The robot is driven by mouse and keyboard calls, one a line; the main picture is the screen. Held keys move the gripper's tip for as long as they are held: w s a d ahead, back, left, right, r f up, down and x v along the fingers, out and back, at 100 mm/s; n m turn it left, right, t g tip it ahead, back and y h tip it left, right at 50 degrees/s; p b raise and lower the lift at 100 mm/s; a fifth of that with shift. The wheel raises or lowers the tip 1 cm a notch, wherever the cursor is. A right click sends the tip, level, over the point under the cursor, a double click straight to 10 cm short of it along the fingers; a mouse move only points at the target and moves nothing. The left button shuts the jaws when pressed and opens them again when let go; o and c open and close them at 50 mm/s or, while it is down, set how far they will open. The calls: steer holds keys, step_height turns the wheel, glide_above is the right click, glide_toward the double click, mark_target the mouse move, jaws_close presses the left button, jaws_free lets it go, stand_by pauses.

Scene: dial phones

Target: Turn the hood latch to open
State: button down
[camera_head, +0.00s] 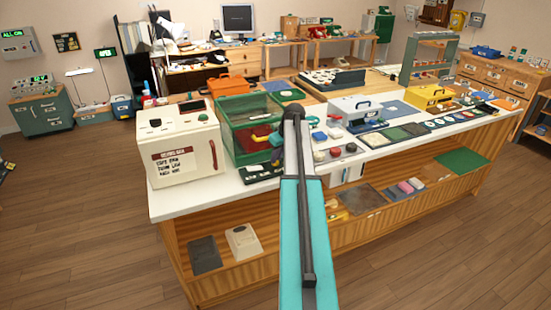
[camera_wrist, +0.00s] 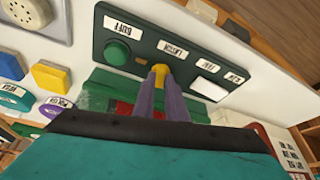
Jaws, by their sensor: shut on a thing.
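In the wrist view, a dark green panel (camera_wrist: 196,62) carries several white labels, a round green button (camera_wrist: 117,53) and a white switch (camera_wrist: 209,89). A small yellow latch (camera_wrist: 160,70) stands under the second label, whose wording is hard to read. My gripper (camera_wrist: 161,80) is shut on this latch, with a purple-grey finger on each side. In the head view, a green box with a clear hood (camera_head: 248,120) stands on the white counter; my arm hides part of its right side. The gripper is small there, at the box's front right. The latch's exact angle is unclear.
A white cabinet with a red handle (camera_head: 186,145) stands left of the green box. Coloured buttons (camera_head: 335,152) and small trays lie to the right on the counter (camera_head: 262,190). In the wrist view, a yellow block (camera_wrist: 50,76) lies left of the panel.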

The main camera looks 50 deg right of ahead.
steer(key=n, duration=0.2)
steer(key=n+y+b, duration=0.1)
steer(key=n, duration=0.1)
steer(key=n+y, duration=0.1)
steer(key=n, duration=0.1)
steer(key=shift+w+d+n, duration=0.25)
steer(key=shift+d+n, duration=0.05)
steer(key=shift+d, duration=0.05)
steer(key=shift+w+d+r+n+g+y+b, duration=0.1)
steer(key=shift+n+g+y+b, duration=0.35)
steer(key=shift+n, duration=0.85)
steer(key=shift+w+n+g+y+b, duration=0.15)
steer(key=shift+n+g+y, duration=0.3)
steer(key=shift+n, duration=0.85)
steer(key=shift+s, duration=0.1)
steer(key=c, duration=1.8)
jaws_free()
steer(key=b+v, duration=0.1)
steer(key=v, duration=1.2)
steer(key=shift+s+d+r+b, duration=0.25)
steer(key=shift+s+b, duration=0.05)
steer(key=shift+b, duration=0.1)
